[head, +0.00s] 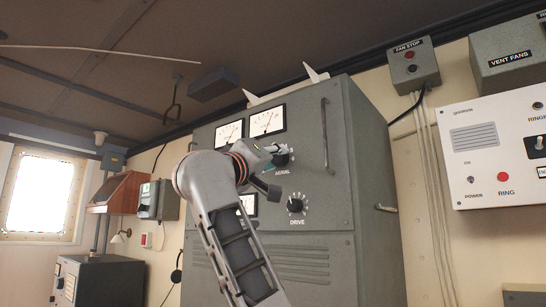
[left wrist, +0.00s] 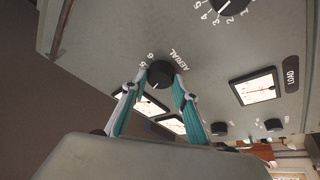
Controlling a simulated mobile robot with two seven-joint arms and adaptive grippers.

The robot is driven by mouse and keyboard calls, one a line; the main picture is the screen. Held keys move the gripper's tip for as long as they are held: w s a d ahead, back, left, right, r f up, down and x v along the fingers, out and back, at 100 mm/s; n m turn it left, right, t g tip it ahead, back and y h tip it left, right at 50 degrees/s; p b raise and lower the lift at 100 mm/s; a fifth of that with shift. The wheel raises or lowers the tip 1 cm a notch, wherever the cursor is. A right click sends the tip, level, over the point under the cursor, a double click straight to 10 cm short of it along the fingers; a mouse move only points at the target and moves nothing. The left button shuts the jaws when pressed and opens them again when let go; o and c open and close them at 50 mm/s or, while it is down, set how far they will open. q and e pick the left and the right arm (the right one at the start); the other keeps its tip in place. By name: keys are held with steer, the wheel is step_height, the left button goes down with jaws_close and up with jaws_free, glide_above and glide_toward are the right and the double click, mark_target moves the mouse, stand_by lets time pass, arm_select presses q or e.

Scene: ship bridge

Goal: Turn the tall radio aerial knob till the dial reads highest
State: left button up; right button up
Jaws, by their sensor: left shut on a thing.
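The tall grey radio cabinet (head: 376,170) stands in the middle of the head view. Its dark round aerial knob (head: 286,159), marked AERIAL, is on the upper front and partly hidden by my gripper. In the left wrist view the knob (left wrist: 160,74) shows a white pointer line, with scale numbers beside it. My left gripper (left wrist: 159,78) has one teal-and-grey finger on each side of the knob, shut on it. In the head view this gripper (head: 277,155) reaches the knob from the left. Two dials (head: 268,120) (head: 229,133) sit above; their needles are too small to read. My right gripper is out of view.
A drive knob (head: 297,205) sits below the aerial knob. My arm partly covers a lower dial (head: 248,204). A vertical handle (head: 325,135) stands out on the cabinet's right. A white ringer panel (head: 490,150) and fan stop box (head: 412,65) are on the right wall.

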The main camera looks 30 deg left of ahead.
mark_target(280, 119)
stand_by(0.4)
arm_select(q)
steer(key=o, duration=1.1)
steer(key=shift+r, duration=0.1)
step_height(280, 119, up, 10)
